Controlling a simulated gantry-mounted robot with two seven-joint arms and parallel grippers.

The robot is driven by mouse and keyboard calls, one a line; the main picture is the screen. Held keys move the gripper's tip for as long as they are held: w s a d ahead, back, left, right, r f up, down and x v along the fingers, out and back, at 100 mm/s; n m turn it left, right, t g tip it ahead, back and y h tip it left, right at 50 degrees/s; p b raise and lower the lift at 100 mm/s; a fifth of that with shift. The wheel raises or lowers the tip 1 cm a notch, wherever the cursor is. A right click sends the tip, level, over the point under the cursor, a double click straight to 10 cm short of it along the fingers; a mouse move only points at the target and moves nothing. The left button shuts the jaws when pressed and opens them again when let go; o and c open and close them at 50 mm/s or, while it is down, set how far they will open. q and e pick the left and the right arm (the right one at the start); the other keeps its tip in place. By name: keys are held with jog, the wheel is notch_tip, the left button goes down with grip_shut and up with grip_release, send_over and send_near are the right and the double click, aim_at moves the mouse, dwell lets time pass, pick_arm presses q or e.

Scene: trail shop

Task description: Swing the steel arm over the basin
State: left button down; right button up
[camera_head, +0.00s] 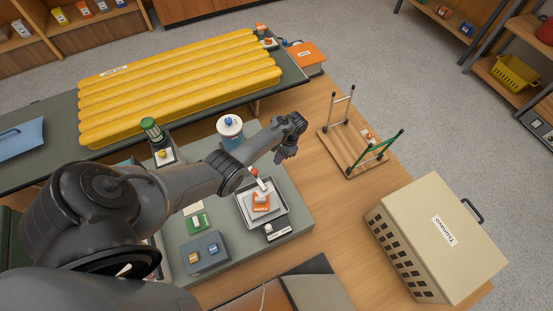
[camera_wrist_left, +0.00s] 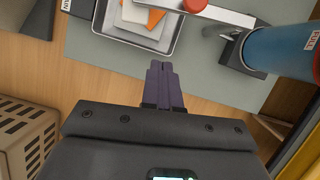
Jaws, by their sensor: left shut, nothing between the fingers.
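The steel arm (camera_head: 264,186) is a pale bar with a red knob. In the head view its visible end lies over the grey square basin (camera_head: 283,222); my left arm hides its other end. In the left wrist view the steel arm (camera_wrist_left: 228,14) runs from a dark stand beside the blue container, and its red-knobbed part overlaps the basin (camera_wrist_left: 161,47). An orange and white item (camera_head: 261,202) lies in the basin. My left gripper (camera_head: 281,158) is shut and empty, apart from the steel arm, beyond the basin's edge. My right gripper is not in view.
A blue and white container (camera_head: 230,130) stands close behind my left arm. A yellow ribbed pad (camera_head: 180,85) lies behind. Bare wood lies right of the basin.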

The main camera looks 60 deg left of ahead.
aim_at(259, 180)
pick_arm(q)
jog(key=s+f, duration=0.6)
jog(key=shift+s, duration=0.35)
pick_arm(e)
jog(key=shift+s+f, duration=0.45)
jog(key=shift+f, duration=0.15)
pick_arm(q)
jog(key=shift+f, duration=0.1)
jog(key=s+p, duration=0.1)
jog(key=s+m+p, duration=0.1)
jog(key=p, duration=0.1)
jog(key=shift+d+r+m+y, duration=0.2)
jog(key=shift+r+m+y, duration=0.05)
jog(key=shift+m+y, duration=0.05)
jog(key=shift+s+d+f+m+p, duration=0.1)
jog(key=shift+s+f+m+p, duration=0.1)
jog(key=shift+m+p, duration=0.1)
jog(key=shift+f, duration=0.1)
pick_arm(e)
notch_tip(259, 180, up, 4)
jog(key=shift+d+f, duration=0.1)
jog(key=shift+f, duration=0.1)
pick_arm(q)
jog(key=shift+w, duration=0.1)
